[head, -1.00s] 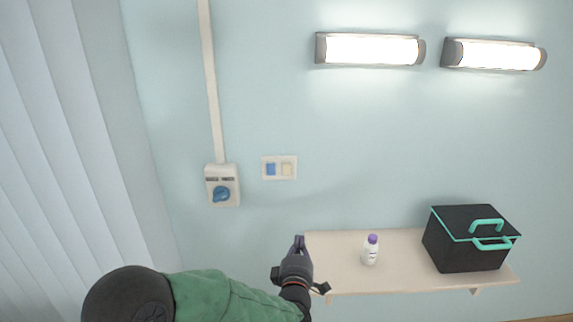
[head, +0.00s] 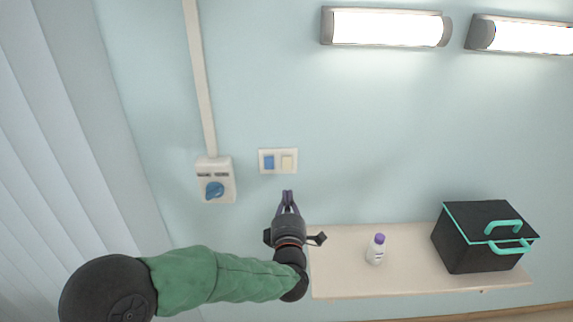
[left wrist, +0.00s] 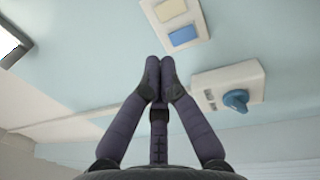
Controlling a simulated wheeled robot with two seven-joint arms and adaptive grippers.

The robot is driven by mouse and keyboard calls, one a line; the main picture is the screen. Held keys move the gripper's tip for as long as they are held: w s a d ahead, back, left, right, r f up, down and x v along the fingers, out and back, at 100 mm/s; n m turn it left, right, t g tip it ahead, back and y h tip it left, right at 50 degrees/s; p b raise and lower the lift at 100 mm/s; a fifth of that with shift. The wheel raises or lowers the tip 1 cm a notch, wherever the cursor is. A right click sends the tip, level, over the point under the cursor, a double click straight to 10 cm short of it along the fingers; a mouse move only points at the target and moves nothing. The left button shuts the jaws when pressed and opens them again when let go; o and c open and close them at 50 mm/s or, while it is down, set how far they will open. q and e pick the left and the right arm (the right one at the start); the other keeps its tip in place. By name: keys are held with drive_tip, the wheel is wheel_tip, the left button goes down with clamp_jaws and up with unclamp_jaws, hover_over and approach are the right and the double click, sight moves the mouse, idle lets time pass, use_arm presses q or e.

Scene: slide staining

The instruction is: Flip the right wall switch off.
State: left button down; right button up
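A white wall plate (head: 278,170) with two switches is on the wall. Its left switch (head: 269,162) is blue and its right switch (head: 287,162) is cream. In the left wrist view the cream switch (left wrist: 170,9) and blue switch (left wrist: 182,35) are at the top, just beyond the fingertips. My left gripper (head: 287,194) is below the plate in the head view, pointing up at it, apart from it. In the left wrist view the fingertips of my left gripper (left wrist: 160,68) are together with nothing between them. My right gripper is not in view.
A grey box with a blue rotary knob (head: 214,190) is left of the plate, with a conduit above. A shelf (head: 340,275) below right holds a purple-capped bottle (head: 376,250) and a black box (head: 488,240) with teal handles. Two lit lamps (head: 388,27) are higher up.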

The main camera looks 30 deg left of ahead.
sight(286, 158)
use_arm(q)
drive_tip(key=x, duration=1.3)
drive_tip(key=shift+w+a, duration=0.2)
drive_tip(key=shift+w, duration=0.1)
drive_tip(key=shift+w+a+b, duration=0.1)
drive_tip(key=shift+w+b, duration=0.1)
drive_tip(key=shift+b, duration=0.5)
drive_tip(key=shift+r, duration=0.1)
